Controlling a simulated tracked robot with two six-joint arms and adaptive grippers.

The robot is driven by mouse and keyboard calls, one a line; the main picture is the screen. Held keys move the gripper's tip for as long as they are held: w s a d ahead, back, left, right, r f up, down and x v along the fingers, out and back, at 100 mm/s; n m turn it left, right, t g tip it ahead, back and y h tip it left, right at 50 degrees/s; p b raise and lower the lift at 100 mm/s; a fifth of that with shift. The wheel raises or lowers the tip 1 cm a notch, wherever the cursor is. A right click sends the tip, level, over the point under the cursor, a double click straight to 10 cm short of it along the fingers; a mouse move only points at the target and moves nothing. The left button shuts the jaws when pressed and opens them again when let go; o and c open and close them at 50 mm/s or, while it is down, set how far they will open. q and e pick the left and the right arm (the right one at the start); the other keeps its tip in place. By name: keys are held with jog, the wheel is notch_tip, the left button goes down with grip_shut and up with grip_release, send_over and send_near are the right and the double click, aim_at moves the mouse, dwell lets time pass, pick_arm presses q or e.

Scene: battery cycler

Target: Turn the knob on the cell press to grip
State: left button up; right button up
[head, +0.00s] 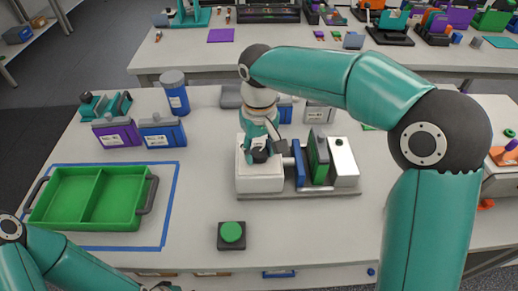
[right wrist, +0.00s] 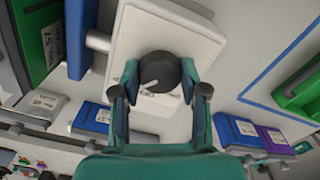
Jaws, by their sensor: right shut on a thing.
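The cell press has a white block (head: 258,181) on a grey base, with a blue plate (head: 299,163), a green piece (head: 318,157) and another white block (head: 343,162) to its right. The black round knob (right wrist: 160,72) sits on the white block's top face. Its pale pointer line points to the lower left in the right wrist view. My right gripper (right wrist: 159,80) is shut on the knob, one finger on each side; it also shows from above in the head view (head: 260,149). My left arm enters at the bottom left; only a sliver of its gripper (head: 160,287) shows.
A green two-part tray (head: 97,227) lies inside blue tape at left. A black box with a green button (head: 232,233) stands in front of the press. Purple (head: 117,135) and blue (head: 163,134) packs and a blue-grey cylinder (head: 175,94) stand behind. The table between tray and press is clear.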

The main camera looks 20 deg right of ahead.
aim_at(259, 152)
jog(key=shift+w, duration=0.1)
jog(key=o, duration=1.1)
jog(key=shift+o, duration=0.2)
notch_tip(259, 152, up, 12)
dwell(0.3)
